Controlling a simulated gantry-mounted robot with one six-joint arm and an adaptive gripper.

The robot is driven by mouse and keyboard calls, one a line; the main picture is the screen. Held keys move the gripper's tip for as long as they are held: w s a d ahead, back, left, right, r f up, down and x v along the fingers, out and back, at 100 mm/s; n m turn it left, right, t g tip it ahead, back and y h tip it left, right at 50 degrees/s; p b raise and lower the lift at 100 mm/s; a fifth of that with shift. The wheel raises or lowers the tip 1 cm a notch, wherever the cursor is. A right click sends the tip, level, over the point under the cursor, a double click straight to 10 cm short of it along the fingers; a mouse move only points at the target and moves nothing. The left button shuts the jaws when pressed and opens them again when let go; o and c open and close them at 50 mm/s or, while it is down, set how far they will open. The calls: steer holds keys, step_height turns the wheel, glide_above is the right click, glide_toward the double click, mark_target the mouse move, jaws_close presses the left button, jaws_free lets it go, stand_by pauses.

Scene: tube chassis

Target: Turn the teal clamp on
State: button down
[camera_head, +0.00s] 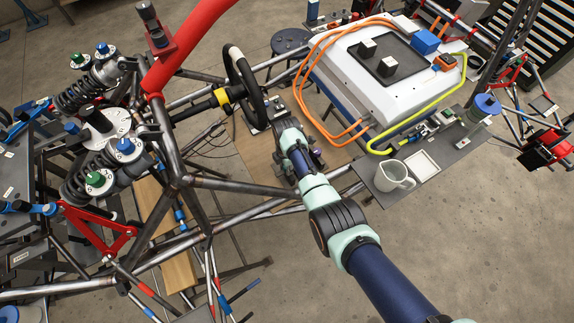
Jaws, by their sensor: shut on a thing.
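My arm reaches up from the bottom right to the frame beside the steering wheel. My gripper (282,108) is at its far end, just right of the steering wheel (243,88). It is small and seen from behind. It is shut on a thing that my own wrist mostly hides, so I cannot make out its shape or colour. I cannot pick out the teal clamp anywhere else in this view, nor tell how its handle stands.
A tube chassis with a red tube (190,45) fills the left. A white battery case (345,85) with orange cables is right of my gripper. Bare floor lies at lower right.

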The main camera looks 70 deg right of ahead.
steer(key=c, duration=0.8)
jaws_free()
steer(key=shift+c, duration=0.2)
steer(key=shift+r, duration=0.1)
step_height(320, 180, up, 12)
